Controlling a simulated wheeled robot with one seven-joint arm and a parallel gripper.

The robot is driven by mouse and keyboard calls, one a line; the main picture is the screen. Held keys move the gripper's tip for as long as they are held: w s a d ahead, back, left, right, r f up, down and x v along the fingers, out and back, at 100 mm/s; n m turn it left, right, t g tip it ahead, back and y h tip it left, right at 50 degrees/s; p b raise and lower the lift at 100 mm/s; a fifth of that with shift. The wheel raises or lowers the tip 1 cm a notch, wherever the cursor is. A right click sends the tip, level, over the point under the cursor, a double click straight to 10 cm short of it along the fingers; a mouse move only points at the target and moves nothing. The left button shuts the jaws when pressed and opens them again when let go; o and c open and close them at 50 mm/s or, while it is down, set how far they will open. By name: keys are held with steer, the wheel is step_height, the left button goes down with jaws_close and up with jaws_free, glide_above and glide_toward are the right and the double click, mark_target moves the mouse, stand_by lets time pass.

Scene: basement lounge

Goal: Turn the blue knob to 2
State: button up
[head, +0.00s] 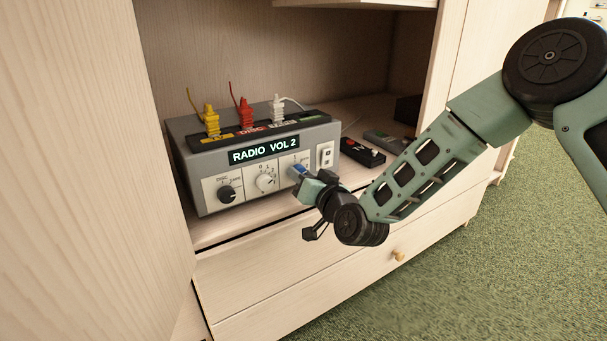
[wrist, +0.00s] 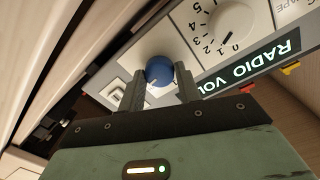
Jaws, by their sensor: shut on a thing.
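The blue knob (wrist: 159,72) is on the front of a grey radio unit (head: 185,150), at the right of its row of knobs. In the wrist view it sits between the two fingertips of my gripper (wrist: 159,82), which is shut on it. In the head view my gripper (head: 303,176) reaches the panel from the right and covers most of the knob and its scale, so the knob's pointer cannot be read. The display (head: 264,150) reads "RADIO VOL 2".
A white knob (head: 265,182) and a black knob (head: 227,193) are left of the blue one, and a white switch (head: 326,155) is right of it. Yellow, red and white plugs stand on top. Remotes (head: 362,151) lie on the shelf at right. Cabinet walls flank the unit.

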steer(key=shift+m, duration=0.6)
steer(key=o, duration=1)
steer(key=shift+c, duration=0.2)
steer(key=shift+s, duration=0.1)
steer(key=p+v, duration=0.3)
steer(key=v, duration=1.4)
steer(key=shift+d+p, duration=0.25)
steer(key=shift+p, duration=0.1)
